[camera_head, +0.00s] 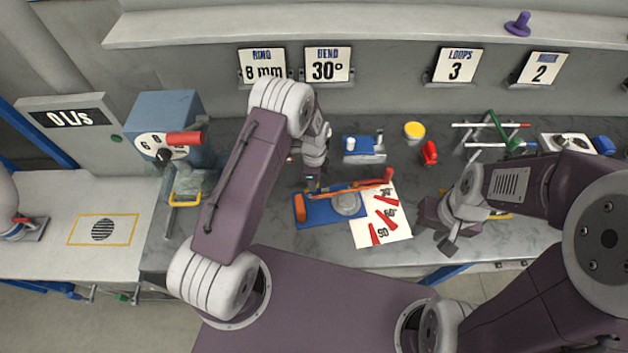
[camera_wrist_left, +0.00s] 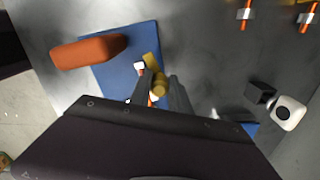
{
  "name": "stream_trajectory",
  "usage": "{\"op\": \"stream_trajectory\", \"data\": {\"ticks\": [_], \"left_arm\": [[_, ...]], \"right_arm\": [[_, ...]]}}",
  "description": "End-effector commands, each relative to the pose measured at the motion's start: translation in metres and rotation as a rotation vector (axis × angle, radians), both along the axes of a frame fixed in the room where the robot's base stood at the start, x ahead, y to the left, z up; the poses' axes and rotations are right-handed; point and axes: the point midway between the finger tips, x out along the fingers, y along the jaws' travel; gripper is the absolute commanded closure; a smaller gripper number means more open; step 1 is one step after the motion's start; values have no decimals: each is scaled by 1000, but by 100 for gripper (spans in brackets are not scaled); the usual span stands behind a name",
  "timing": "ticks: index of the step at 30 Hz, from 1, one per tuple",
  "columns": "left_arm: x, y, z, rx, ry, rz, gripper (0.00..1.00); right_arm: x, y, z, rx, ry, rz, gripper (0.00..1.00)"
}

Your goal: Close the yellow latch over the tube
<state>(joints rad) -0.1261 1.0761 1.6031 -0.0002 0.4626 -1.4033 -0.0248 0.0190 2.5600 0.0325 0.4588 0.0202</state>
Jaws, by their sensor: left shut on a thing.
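The blue bender base (camera_head: 322,215) lies on the bench left of the middle, with an orange block (camera_head: 299,208) at its left end. A round grey former (camera_head: 346,203) and an orange-red lever (camera_head: 375,183) are on it. The yellow latch (camera_wrist_left: 152,63) shows in the left wrist view above the blue plate. My left gripper (camera_head: 311,185) reaches down over the back of the bender; its fingers are closed around the latch. A short orange piece, apparently the tube (camera_wrist_left: 152,100), shows beside the fingers, mostly hidden. My right gripper (camera_head: 459,240) hangs empty over the bench at the right, fingers apart.
A white sheet with red angle wedges (camera_head: 397,229) lies right of the bender. A blue-and-white device (camera_head: 364,148), a yellow-topped cup (camera_head: 414,131) and a red item (camera_head: 429,153) stand behind. A blue gauge box (camera_head: 165,117) is at the left.

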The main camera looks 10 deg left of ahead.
Motion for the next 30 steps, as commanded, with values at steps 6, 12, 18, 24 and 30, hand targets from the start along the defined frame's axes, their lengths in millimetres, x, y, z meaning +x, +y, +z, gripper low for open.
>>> {"op": "stream_trajectory", "data": {"ticks": [6, 12, 18, 24, 30], "left_arm": [[1, 0, 1, 0, -2, 0, 100], [1, 0, 1, -1, -2, -1, 100], [1, 0, 1, -1, -2, -1, 100], [1, 0, 1, -1, -2, -1, 100], [1, 0, 0, 0, -1, -1, 55]], "right_arm": [[0, 0, 0, 0, 0, 0, 64], [0, 0, 0, 0, 0, 0, 64], [0, 0, 0, 0, 0, 0, 64], [0, 0, 0, 0, 0, 0, 64], [0, 0, 0, 0, 0, 0, 64]]}}
